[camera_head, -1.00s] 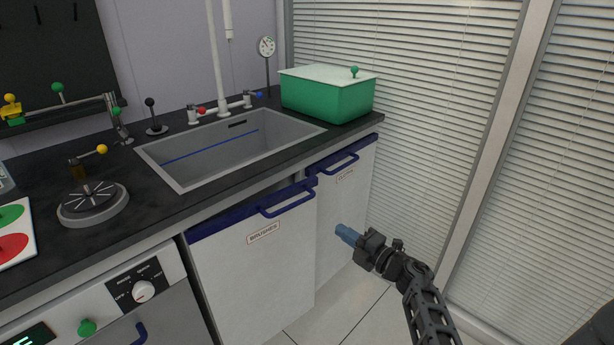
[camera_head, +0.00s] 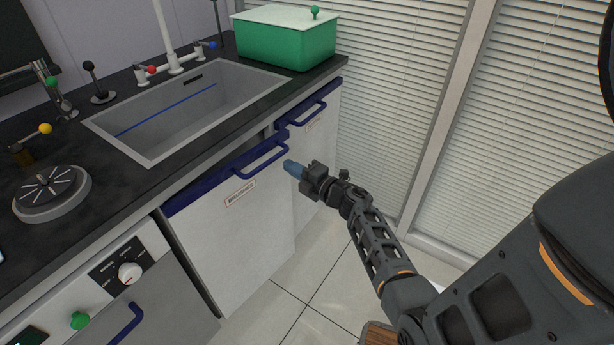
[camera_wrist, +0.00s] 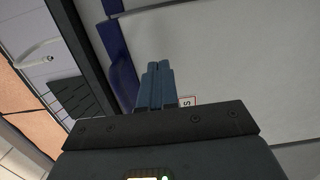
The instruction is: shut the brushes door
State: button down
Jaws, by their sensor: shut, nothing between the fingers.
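The brushes door (camera_head: 235,245) is a white cabinet panel with a blue top band, a blue bar handle (camera_head: 262,160) and a "BRUSHES" label (camera_head: 240,194), under the sink. Its right edge appears to stand slightly out from the cabinet, with a narrow dark gap below the counter. My gripper (camera_head: 290,166) is shut and empty, with its blue fingertips by the door's upper right edge, just right of the handle. In the wrist view, the closed fingers (camera_wrist: 157,82) point toward the pale panel, beside a partly hidden label (camera_wrist: 187,101). I cannot tell whether they touch.
A second white door (camera_head: 318,135) with a blue handle is to the right. The dark counter (camera_head: 110,185) holds a sink (camera_head: 190,115) and a green box (camera_head: 285,40). A lower-left appliance has a knob panel (camera_head: 118,270). Tiled floor (camera_head: 290,290) lies below, blinds right.

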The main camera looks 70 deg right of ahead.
jog(key=shift+x, duration=1.6)
